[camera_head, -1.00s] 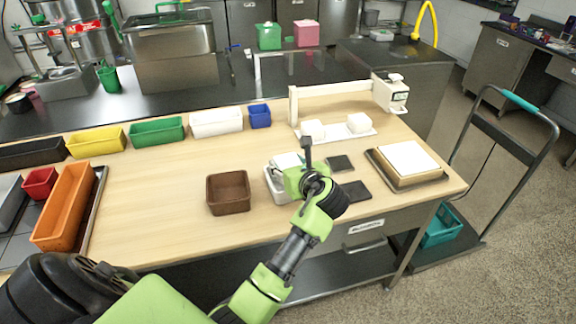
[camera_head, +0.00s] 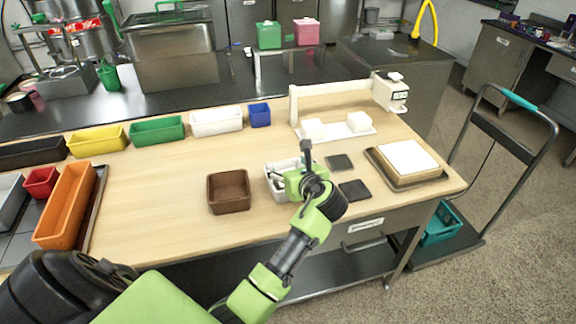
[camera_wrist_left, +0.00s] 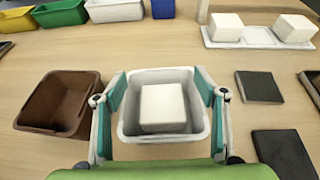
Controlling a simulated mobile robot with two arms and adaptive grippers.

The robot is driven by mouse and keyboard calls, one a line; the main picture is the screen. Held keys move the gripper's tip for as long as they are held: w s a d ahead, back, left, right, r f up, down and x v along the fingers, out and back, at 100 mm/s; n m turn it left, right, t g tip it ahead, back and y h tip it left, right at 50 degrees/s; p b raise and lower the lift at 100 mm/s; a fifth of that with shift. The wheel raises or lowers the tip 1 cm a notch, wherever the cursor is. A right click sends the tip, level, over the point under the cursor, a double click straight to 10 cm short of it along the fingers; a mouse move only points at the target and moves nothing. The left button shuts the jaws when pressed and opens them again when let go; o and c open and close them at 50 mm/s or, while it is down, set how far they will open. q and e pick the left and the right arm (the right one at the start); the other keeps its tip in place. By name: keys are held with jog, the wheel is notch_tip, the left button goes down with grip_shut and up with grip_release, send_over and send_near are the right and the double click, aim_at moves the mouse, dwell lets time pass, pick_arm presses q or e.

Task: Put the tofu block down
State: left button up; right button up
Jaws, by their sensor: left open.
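A white tofu block (camera_wrist_left: 163,107) rests inside a small white bin (camera_wrist_left: 136,137) in the left wrist view. The bin also shows in the head view (camera_head: 272,187), partly hidden by my gripper. My left gripper (camera_wrist_left: 161,88) is open, with its teal fingers spread apart to the left and right of the block, over the bin's side walls. It is empty; whether the fingers touch the bin I cannot tell. In the head view the left gripper (camera_head: 306,164) hangs over the bin, and the block is mostly hidden. My right gripper is not in view.
A brown bin (camera_head: 229,191) stands just left. Two more white blocks (camera_head: 312,129) sit on a white tray (camera_head: 336,133) behind. Dark square pads (camera_head: 355,190) and a large white slab (camera_head: 408,157) lie right. Coloured bins line the back left; table's middle left is clear.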

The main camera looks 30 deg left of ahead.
pick_arm(q)
jog(key=shift+r+b, duration=0.3)
jog(key=v, duration=1.2)
jog(key=shift+r, duration=0.15)
